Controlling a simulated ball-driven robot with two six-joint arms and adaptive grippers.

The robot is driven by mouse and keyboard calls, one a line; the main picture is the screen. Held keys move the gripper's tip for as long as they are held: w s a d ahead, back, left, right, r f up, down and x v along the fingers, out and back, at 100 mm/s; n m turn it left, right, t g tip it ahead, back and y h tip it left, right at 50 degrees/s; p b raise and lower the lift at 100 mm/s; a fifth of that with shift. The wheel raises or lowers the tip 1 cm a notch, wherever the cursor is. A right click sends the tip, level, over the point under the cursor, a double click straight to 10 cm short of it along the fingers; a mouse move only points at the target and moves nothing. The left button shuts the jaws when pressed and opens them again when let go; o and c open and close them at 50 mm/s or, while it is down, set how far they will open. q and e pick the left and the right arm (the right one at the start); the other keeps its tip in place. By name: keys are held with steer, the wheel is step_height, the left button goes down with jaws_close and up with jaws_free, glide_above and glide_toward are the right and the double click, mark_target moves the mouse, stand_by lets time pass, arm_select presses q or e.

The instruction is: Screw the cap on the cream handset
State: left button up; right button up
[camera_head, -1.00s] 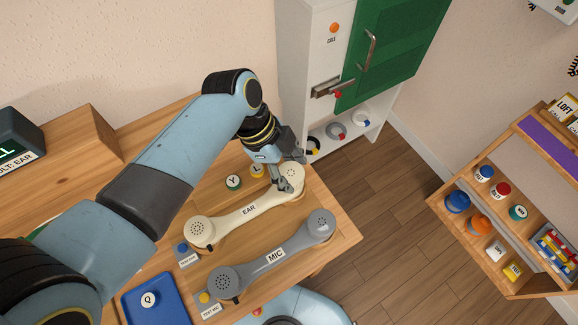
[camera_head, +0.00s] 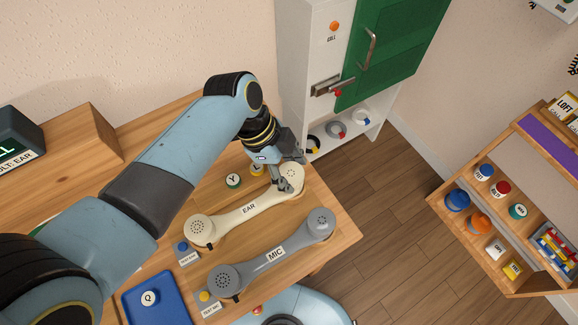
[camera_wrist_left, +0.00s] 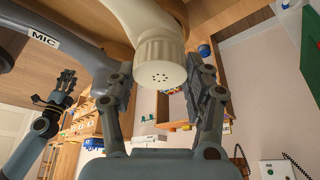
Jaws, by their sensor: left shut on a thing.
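The cream handset (camera_head: 243,212), labelled EAR, lies on the wooden table. Its near-left end (camera_head: 199,228) has a perforated face. At its far-right end is a cream perforated cap (camera_head: 293,172), which shows larger in the left wrist view (camera_wrist_left: 161,64). There the cap sits on the end of the handset, in line with it; the threads are hidden. My left gripper (camera_head: 287,184) is shut on this cap, one finger on each side in the left wrist view (camera_wrist_left: 165,90). My right gripper (camera_wrist_left: 65,88) shows small at the left of the wrist view; its jaw state is unclear.
A grey handset (camera_head: 265,258) labelled MIC lies close in front. Caps marked Y (camera_head: 233,181) and L stand just behind the cream handset. A blue tray (camera_head: 172,299) holds a cap marked Q. A cabinet with a green door (camera_head: 392,50) stands behind.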

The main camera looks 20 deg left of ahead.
arm_select(q)
steer(key=shift+f, duration=0.25)
steer(key=o, duration=1)
steer(key=shift+c, duration=0.2)
steer(key=shift+r, duration=0.1)
steer(key=v, duration=1.1)
steer(key=shift+a+r, duration=0.2)
steer(key=shift+r, duration=0.15)
